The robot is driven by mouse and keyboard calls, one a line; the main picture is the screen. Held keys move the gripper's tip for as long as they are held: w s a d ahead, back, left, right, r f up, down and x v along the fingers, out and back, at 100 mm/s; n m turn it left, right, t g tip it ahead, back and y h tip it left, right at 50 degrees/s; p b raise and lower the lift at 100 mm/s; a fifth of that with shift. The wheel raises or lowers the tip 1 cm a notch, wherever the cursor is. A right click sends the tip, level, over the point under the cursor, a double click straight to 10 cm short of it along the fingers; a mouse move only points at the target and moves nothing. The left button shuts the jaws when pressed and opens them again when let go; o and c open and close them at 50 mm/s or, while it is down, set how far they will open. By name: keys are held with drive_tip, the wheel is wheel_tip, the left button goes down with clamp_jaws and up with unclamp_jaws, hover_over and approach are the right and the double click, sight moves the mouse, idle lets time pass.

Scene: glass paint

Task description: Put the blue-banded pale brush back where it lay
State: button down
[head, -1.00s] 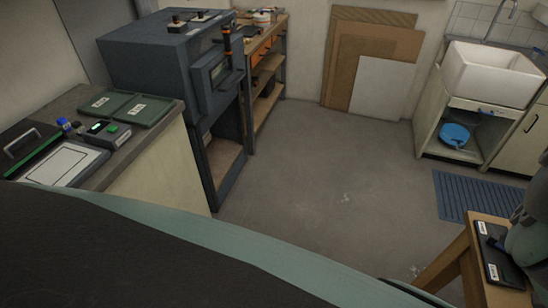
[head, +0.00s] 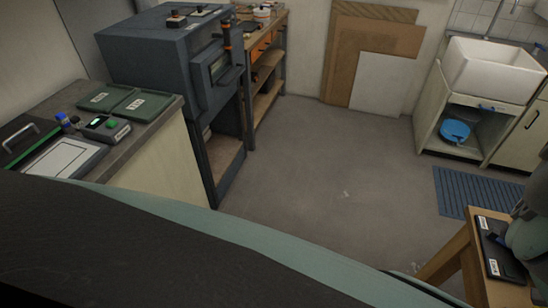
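I cannot make out the blue-banded pale brush in the head view. A grey-green rounded part, which looks like part of my arm, shows at the right edge above a small wooden table (head: 456,256). A black tray (head: 497,262) with white labels lies on that table, partly hidden by this part. A small dark piece touches or overlaps the tray there, and I cannot tell what it is. My gripper's fingers do not show, nor anything held in them.
A counter (head: 150,140) at left carries green trays (head: 145,106), a grey device (head: 107,128) and a white-topped panel (head: 66,158). A dark kiln-like cabinet (head: 160,55), shelves, leaning boards (head: 382,83) and a sink (head: 492,70) line the back. A blue mat (head: 470,190) lies right. The middle floor is clear.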

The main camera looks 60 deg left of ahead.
drive_tip(key=shift+f+b, duration=0.35)
idle(0.4)
drive_tip(key=c, duration=0.9)
unclamp_jaws()
drive_tip(key=shift+c, duration=0.2)
drive_tip(key=shift+r, duration=0.15)
wheel_tip(320, 180, up, 12)
drive_tip(key=shift+a, duration=0.15)
